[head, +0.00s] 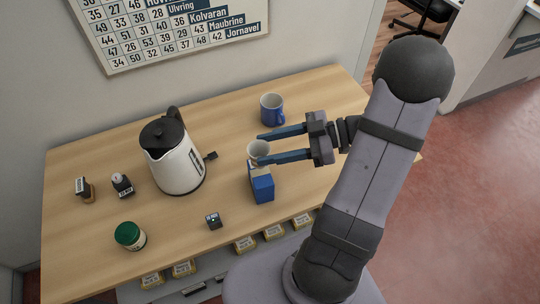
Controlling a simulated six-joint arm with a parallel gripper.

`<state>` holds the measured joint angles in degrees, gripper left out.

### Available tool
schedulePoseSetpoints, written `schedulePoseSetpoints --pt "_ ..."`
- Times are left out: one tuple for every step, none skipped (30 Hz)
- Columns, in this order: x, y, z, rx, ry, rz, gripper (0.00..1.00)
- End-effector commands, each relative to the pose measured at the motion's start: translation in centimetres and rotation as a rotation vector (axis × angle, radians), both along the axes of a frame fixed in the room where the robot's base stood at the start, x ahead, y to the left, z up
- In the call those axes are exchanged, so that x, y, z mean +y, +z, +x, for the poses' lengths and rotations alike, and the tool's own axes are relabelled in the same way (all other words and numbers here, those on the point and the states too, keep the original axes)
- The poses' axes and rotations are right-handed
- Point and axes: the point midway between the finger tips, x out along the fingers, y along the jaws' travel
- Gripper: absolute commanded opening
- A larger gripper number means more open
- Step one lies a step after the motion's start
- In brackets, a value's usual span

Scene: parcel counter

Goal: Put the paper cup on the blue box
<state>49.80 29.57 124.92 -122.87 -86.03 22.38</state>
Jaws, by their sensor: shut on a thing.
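The cup appears to be over or right beside the box's far end. I cannot tell whether the cup touches the box. The lower finger partly covers the space between the cup and the box.
A blue mug (271,109) stands behind my gripper. A white kettle (174,160) with a black lid stands to the left. A green-lidded jar (130,236), two stamps (122,185) and a small dark device (213,221) are on the wooden table (95,160). Yellow-labelled items (245,244) sit below the front edge.

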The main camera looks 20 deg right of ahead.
Motion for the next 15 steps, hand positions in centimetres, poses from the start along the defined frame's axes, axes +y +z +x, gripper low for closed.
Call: schedulePoseSetpoints --pt "0.0 0.0 0.0 0.000 -0.001 0.000 0.23" --pt "0.0 -0.1 0.0 0.000 -0.001 0.000 0.23" --pt "0.0 -0.1 0.0 0.000 0.000 0.000 0.23" --pt "0.0 -0.3 0.0 0.001 0.000 0.000 0.23" --pt "0.0 -0.5 0.0 0.001 -0.001 0.002 0.23" --pt "0.0 -0.8 0.0 0.002 -0.001 0.003 0.23" --pt "0.0 -1.1 0.0 0.002 0.000 0.003 0.23" --pt "0.0 -1.4 0.0 0.003 0.000 0.004 0.23" --pt "0.0 -1.9 0.0 0.003 0.000 0.003 0.23" --pt "0.0 -2.3 0.0 0.003 0.000 0.003 0.23" --pt "0.0 -2.6 0.0 0.003 0.000 0.003 0.23" --pt "0.0 -3.0 0.0 0.003 0.000 0.003 0.23" --pt "0.0 -3.3 0.0 0.002 0.000 0.004 0.23" --pt "0.0 -3.5 0.0 0.002 0.000 0.003 0.23" --pt "0.0 -3.8 0.0 0.002 -0.001 0.002 0.23"
